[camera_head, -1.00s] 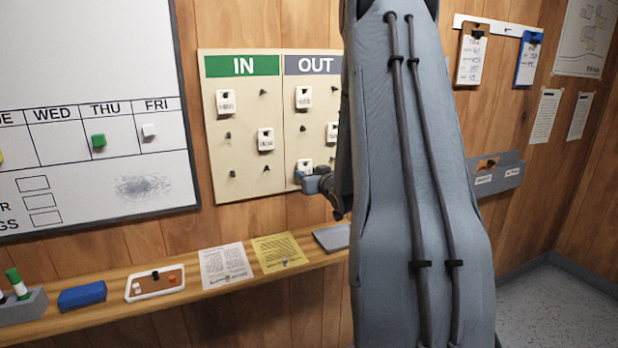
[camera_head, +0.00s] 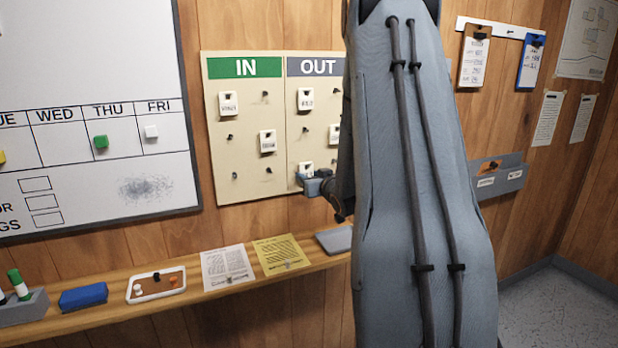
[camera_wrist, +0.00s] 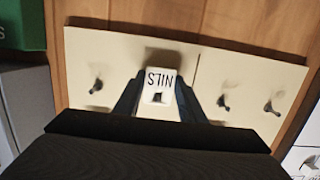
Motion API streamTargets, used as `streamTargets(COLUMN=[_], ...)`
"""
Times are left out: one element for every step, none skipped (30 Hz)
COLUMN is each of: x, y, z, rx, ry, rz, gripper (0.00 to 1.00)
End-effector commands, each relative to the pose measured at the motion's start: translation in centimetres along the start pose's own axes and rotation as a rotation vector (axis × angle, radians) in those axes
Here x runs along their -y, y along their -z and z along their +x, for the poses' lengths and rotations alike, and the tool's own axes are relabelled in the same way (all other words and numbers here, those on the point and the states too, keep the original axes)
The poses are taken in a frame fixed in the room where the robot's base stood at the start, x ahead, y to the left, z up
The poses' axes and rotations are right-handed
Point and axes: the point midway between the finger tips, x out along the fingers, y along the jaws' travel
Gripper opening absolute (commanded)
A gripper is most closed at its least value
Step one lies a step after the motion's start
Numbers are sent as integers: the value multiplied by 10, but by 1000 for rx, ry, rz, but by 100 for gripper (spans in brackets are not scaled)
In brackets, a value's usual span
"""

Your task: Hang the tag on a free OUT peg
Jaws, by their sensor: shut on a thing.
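The OUT middle-left peg (camera_head: 305,129) is bare. Tags hang at OUT top left (camera_head: 305,99) and middle right (camera_head: 334,133). A bare peg (camera_wrist: 96,84) shows left of the tag in the wrist view. My arm hides the OUT side's right edge.
The IN side (camera_head: 245,120) holds two tags and several bare pegs. A wooden shelf (camera_head: 205,300) below carries papers, a tray (camera_head: 156,285), a blue eraser (camera_head: 83,296) and a marker holder (camera_head: 25,306). A whiteboard (camera_head: 90,60) is at left.

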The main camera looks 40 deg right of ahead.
Motion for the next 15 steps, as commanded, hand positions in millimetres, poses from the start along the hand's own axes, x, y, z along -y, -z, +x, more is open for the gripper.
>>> streamTargets(x=[0, 0, 0, 0, 0, 0, 0, 0, 0, 0, 0, 0, 0, 0, 0], y=[0, 0, 0, 0, 0, 0, 0, 0, 0, 0, 0, 0, 0, 0, 0], z=[0, 0, 0, 0, 0, 0, 0, 0, 0, 0, 0, 0, 0, 0, 0], rx=[0, 0, 0, 0, 0, 0, 0, 0, 0, 0, 0, 0, 0, 0, 0], ry=[0, 0, 0, 0, 0, 0, 0, 0, 0, 0, 0, 0, 0, 0, 0], rz=[0, 0, 0, 0, 0, 0, 0, 0, 0, 0, 0, 0, 0, 0, 0], gripper=[20, 20, 20, 20, 20, 20, 20, 20, 20, 20, 20, 20, 20, 40, 47])
